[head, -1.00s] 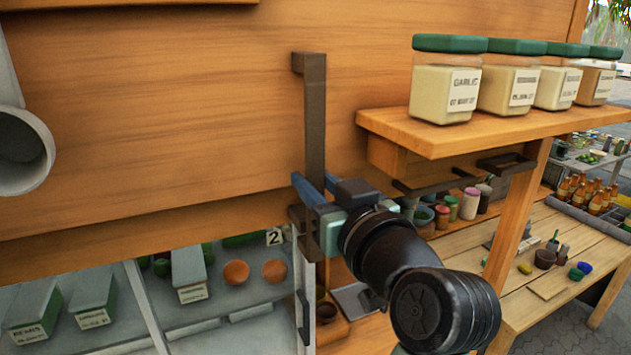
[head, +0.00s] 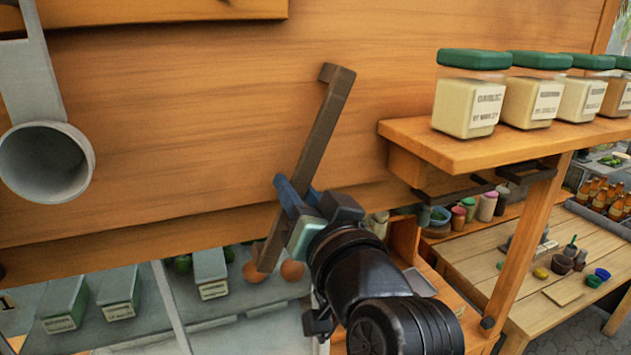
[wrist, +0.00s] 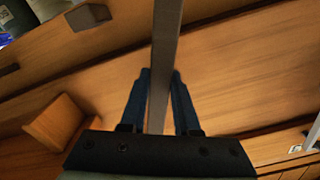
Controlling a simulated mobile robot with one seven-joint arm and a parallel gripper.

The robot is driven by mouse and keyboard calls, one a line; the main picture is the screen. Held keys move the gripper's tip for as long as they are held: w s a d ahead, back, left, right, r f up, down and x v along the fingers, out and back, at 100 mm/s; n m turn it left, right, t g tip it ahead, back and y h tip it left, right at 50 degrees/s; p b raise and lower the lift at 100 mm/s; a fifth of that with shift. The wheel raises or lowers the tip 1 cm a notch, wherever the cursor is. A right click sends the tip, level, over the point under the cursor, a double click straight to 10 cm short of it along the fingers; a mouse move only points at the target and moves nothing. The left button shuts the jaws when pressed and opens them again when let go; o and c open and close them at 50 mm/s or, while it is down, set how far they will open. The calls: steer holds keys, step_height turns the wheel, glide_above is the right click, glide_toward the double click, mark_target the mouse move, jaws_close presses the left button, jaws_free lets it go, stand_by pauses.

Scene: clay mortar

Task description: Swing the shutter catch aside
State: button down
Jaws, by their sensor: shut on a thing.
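The shutter catch (head: 325,120) is a dark brown bar on the wooden shutter (head: 210,130). It is tilted, with its top end leaning right and its lower end swung left, below the shutter's bottom edge. My gripper (head: 296,190) is shut on the lower half of the bar, its blue fingers on either side of it. In the wrist view the catch (wrist: 164,75) runs between the two blue fingers (wrist: 158,100). The part of the bar between the fingers is partly hidden in the head view.
A wooden shelf (head: 420,140) with several green-lidded jars (head: 470,100) stands close on the right. A grey cylinder (head: 45,160) hangs at the left. Below the shutter are grey bins with green-and-white boxes (head: 120,290). A wooden table (head: 520,250) stands at the lower right.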

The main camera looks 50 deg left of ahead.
steer(key=shift+s+r, duration=0.1)
steer(key=shift+r, duration=0.05)
steer(key=c, duration=0.6)
jaws_free()
steer(key=shift+c, duration=0.2)
steer(key=b+v, duration=0.5)
steer(key=v, duration=0.8)
